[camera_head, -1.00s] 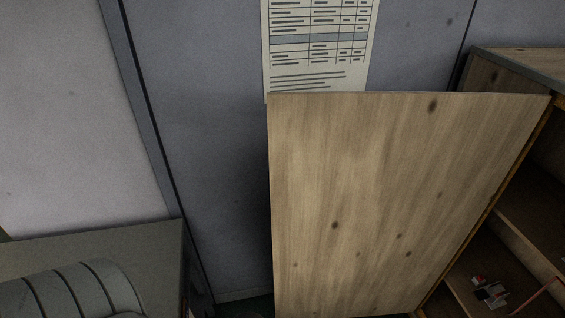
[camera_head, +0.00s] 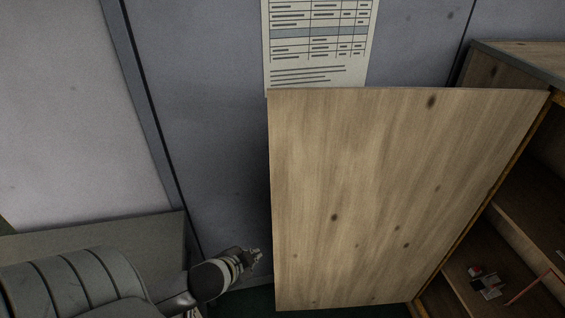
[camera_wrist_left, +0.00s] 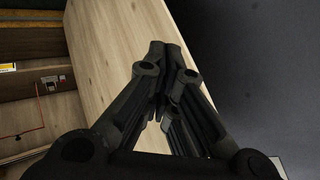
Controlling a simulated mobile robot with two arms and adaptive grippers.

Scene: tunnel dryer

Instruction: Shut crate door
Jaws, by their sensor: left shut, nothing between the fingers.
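The crate door (camera_head: 375,200) is a pale wooden panel with dark knots. It stands swung open to the left of the wooden crate (camera_head: 510,55), hinged on the crate's near left edge. The crate's front is open and its shelves show. My left gripper (camera_head: 257,254) is low, just left of the door's free edge, shut and empty. In the left wrist view its fingers (camera_wrist_left: 166,75) are together, with the door (camera_wrist_left: 112,55) behind and to their left. I cannot tell whether they touch the door. My right gripper is not in view.
A paper chart (camera_head: 318,45) hangs on the grey wall behind the door. A grey surface (camera_head: 120,232) is at the lower left. Small red and white items (camera_head: 485,281) lie on the crate's lower shelf, with a red rod beside them.

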